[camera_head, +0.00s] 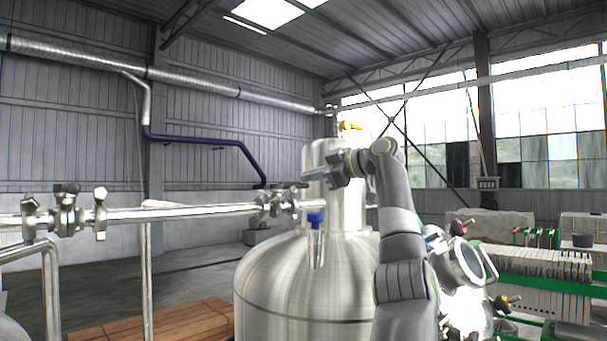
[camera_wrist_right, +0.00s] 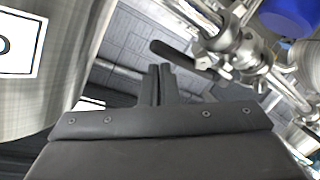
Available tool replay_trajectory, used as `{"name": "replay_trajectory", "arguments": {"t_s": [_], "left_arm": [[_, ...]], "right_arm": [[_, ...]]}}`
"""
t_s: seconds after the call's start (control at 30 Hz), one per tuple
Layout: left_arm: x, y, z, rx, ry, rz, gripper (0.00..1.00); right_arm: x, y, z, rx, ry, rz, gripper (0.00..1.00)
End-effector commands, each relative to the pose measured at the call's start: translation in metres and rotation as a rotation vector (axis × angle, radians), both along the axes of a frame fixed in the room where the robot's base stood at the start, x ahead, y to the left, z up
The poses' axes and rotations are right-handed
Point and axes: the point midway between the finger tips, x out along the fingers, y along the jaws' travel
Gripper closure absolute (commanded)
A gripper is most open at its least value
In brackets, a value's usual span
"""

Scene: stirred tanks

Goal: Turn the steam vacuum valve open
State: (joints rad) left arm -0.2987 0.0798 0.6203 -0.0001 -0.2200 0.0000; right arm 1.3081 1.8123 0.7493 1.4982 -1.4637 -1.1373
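I cannot tell by a label which valve is the steam vacuum valve. A metal valve cluster (camera_head: 272,204) sits on the horizontal steel pipe, left of the tank neck. In the right wrist view a valve (camera_wrist_right: 232,48) with a dark lever handle (camera_wrist_right: 184,53) is on a steel pipe. My right gripper (camera_head: 312,167) is in front of the tank neck, above the cluster. In the wrist view its fingers (camera_wrist_right: 160,84) are close together with nothing visible between them, and the lever is apart, beyond their tips. My left gripper is not in view.
The steel tank (camera_head: 290,280) stands below my right arm. A blue-topped fitting (camera_head: 316,220) rises from it. A yellow-handled valve (camera_head: 350,126) is above the tank. More valves (camera_head: 66,212) are on the pipe at left. A filter press (camera_head: 535,265) stands at right.

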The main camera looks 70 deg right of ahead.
Motion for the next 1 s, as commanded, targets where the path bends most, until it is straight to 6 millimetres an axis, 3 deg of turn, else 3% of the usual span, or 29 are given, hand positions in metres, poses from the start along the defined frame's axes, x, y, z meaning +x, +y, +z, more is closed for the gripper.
{"name": "replay_trajectory", "arguments": {"t_s": [0.47,0.67,1.0], "left_arm": [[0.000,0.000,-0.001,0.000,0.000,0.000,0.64],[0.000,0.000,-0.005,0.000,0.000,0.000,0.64],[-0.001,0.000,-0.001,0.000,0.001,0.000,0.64]], "right_arm": [[-0.005,0.001,0.000,0.001,0.000,-0.002,1.00],[-0.040,0.007,0.008,0.000,-0.003,-0.004,1.00],[-0.121,0.022,0.027,-0.001,-0.003,-0.003,1.00]]}}
